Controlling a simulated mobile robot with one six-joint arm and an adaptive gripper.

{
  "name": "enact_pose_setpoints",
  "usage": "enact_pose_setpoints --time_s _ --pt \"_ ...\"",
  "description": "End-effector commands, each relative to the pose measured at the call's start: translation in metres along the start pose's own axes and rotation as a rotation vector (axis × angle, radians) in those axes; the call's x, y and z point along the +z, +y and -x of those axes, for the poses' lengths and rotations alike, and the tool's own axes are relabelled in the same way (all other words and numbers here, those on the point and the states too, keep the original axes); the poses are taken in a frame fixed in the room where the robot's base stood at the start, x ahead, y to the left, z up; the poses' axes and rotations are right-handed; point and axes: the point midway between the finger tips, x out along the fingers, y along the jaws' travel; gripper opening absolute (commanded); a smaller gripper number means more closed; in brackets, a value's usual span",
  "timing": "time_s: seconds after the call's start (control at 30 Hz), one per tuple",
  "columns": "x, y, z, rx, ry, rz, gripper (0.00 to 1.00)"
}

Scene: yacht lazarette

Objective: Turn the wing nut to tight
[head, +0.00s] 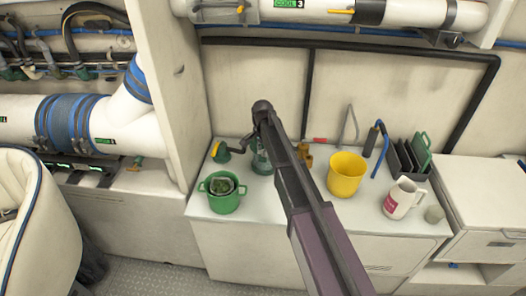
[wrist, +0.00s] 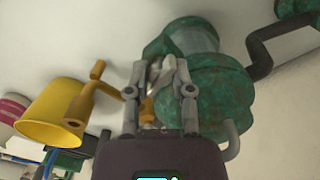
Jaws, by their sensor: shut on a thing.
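My gripper (wrist: 160,92) is shut, its two grey fingers close together at the green strainer (wrist: 205,85). A small brass-coloured piece (wrist: 147,110) shows between the fingers, apparently the wing nut. Its wings are mostly hidden, so its angle cannot be told. In the head view the strainer (head: 261,160) stands on the white counter, with a clear greenish body. There my arm comes from the lower right and ends over the strainer, hiding its top, the nut and the fingers.
A brass valve (head: 305,157) stands close to the right of the strainer. The counter (head: 275,207) also holds a green bucket (head: 222,203), a yellow bucket (head: 345,178), a white jug (head: 400,200) and a dark rack (head: 405,160). A dark pipe runs along the wall behind.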

Motion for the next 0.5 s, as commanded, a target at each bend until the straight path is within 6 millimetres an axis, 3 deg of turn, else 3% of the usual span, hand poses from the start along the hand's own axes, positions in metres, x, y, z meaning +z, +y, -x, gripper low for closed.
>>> enact_pose_setpoints --time_s 0.5 --pt "0.0012 0.0011 -0.0003 0.002 -0.003 -0.058 0.0"
